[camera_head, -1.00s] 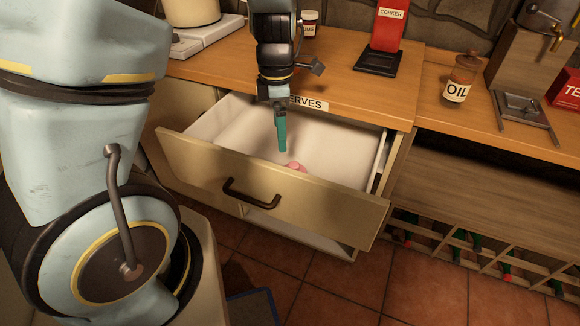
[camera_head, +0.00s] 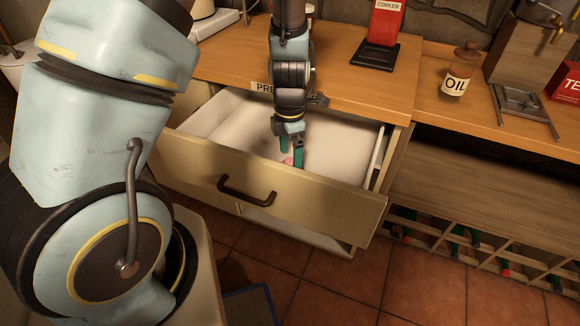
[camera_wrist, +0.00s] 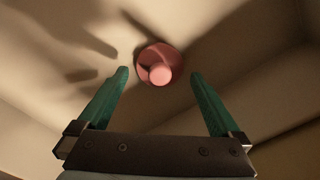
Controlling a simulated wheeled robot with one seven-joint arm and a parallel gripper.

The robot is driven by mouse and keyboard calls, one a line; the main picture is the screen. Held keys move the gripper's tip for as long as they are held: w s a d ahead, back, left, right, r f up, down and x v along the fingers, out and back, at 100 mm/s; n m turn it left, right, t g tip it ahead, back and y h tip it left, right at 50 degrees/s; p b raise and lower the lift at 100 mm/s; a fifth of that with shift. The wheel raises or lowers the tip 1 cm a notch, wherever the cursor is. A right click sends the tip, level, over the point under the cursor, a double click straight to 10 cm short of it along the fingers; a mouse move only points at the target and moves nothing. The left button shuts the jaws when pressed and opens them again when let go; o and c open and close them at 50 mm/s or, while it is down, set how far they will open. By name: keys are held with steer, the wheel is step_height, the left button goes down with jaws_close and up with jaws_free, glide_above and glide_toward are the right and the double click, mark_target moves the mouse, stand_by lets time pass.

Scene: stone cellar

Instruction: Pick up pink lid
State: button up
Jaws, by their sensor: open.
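The pink lid (camera_wrist: 160,66) lies on the floor of the open drawer, a round piece with a knob on top. In the wrist view it sits just beyond and between the fingertips, apart from both. In the head view only a small part of the pink lid (camera_head: 288,161) shows beside the fingers. My gripper (camera_head: 291,160) points down into the drawer with its green fingers apart and nothing between them. The open gripper also shows in the wrist view (camera_wrist: 158,76).
The drawer (camera_head: 342,150) is pulled out, with a front wall and dark handle (camera_head: 246,190) nearest me. Its inside right of my gripper is bare. On the counter (camera_head: 350,90) stand a red corker box (camera_head: 385,25) and an oil bottle (camera_head: 460,72).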

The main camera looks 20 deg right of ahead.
step_height(320, 180, down, 2)
steer(key=shift+f, duration=0.15)
steer(key=c, duration=1.1)
